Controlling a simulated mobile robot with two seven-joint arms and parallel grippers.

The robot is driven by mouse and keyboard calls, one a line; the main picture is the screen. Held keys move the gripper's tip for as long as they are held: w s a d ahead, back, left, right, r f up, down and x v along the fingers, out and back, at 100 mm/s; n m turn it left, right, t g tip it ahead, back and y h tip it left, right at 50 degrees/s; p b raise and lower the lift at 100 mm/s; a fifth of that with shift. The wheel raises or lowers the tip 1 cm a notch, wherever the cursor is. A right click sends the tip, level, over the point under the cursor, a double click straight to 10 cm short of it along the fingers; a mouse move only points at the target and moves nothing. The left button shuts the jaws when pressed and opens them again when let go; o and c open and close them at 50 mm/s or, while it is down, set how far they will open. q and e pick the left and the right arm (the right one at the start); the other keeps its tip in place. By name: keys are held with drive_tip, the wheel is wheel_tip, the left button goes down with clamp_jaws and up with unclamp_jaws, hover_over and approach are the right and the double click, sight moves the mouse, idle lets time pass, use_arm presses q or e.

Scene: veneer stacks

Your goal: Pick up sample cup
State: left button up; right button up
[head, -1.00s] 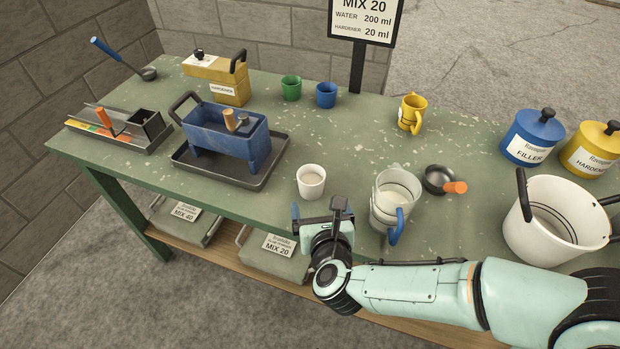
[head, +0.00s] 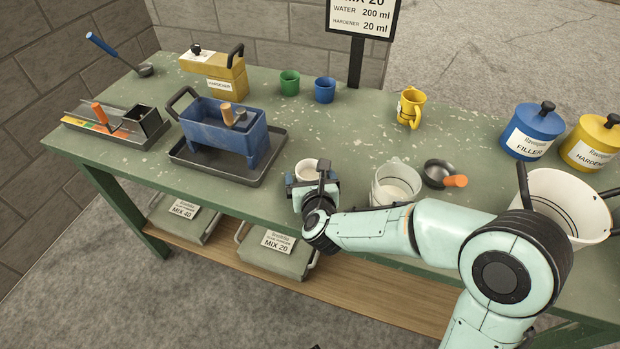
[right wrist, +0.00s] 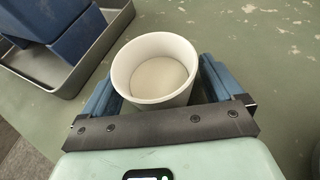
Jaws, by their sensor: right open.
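The sample cup is a small white cup (head: 308,171) with pale contents, upright on the green table near its front edge. It also shows in the right wrist view (right wrist: 155,68). My right gripper (head: 312,180) is at the cup, open. In the right wrist view its two blue fingers (right wrist: 155,85) lie on either side of the cup, with a narrow gap visible at the right finger; contact at the left finger is hard to tell. The gripper hides the cup's lower part in the head view. My left gripper is not in view.
A clear jug (head: 396,184) stands right of the cup, behind my right arm. A black tray (head: 262,180) with a blue container (head: 222,130) lies to the left. A dark ladle with an orange handle (head: 440,173) and a white bucket (head: 560,195) are farther right.

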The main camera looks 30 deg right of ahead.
drive_tip(key=c, duration=1.1)
drive_tip(key=shift+r, duration=0.2)
